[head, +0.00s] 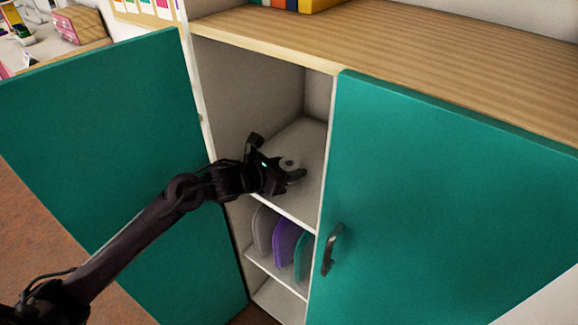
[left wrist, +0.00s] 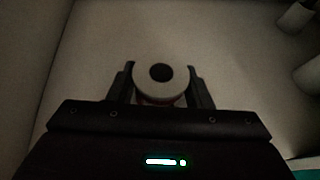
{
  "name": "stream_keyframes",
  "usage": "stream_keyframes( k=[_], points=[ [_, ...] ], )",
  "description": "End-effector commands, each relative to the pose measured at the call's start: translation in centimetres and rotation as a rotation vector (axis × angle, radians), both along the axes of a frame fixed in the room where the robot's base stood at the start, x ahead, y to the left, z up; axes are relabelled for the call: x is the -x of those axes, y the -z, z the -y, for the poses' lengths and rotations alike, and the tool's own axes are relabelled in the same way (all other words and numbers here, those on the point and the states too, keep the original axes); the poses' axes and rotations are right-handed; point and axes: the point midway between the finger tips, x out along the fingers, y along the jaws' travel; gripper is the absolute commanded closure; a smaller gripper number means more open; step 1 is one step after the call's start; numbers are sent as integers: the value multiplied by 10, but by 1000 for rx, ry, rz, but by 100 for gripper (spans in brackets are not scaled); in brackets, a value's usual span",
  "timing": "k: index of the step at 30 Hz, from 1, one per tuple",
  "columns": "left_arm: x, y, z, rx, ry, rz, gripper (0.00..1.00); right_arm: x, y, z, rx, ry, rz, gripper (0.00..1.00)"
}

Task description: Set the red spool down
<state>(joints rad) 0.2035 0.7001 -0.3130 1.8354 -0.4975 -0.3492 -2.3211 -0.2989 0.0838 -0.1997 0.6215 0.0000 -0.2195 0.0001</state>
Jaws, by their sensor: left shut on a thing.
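My left gripper (head: 282,162) reaches into the open cabinet, over the upper shelf (head: 303,140). It is shut on the spool (head: 289,163), which shows a pale round end with a hole in the middle. In the left wrist view the spool (left wrist: 161,92) sits upright between the two fingers (left wrist: 161,73), with a hint of red below its pale rim. I cannot tell whether its base touches the shelf. My right gripper is not in view.
The left teal door (head: 100,130) stands open; the right teal door (head: 450,200) has a dark handle (head: 332,250). Grey, purple (head: 285,240) and teal flat things stand on the shelf below. In the left wrist view, pale cylinders (left wrist: 297,16) stand at the right.

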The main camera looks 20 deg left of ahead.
Motion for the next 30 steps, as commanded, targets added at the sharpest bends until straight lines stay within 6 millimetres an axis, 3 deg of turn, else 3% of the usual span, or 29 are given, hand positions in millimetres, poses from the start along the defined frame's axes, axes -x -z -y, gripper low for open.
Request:
stream_keyframes(
  k=[12, 13, 17, 30],
  points=[
    [0, 5, 0, 0, -1, 2, 78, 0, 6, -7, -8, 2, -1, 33],
    [0, 4, 0, 0, -1, 2, 52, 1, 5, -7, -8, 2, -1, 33],
    [0, 4, 0, -1, -1, 2, 35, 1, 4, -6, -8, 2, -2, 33],
    [3, 0, -3, -3, -1, 2, 33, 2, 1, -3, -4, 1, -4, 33]
  ],
)
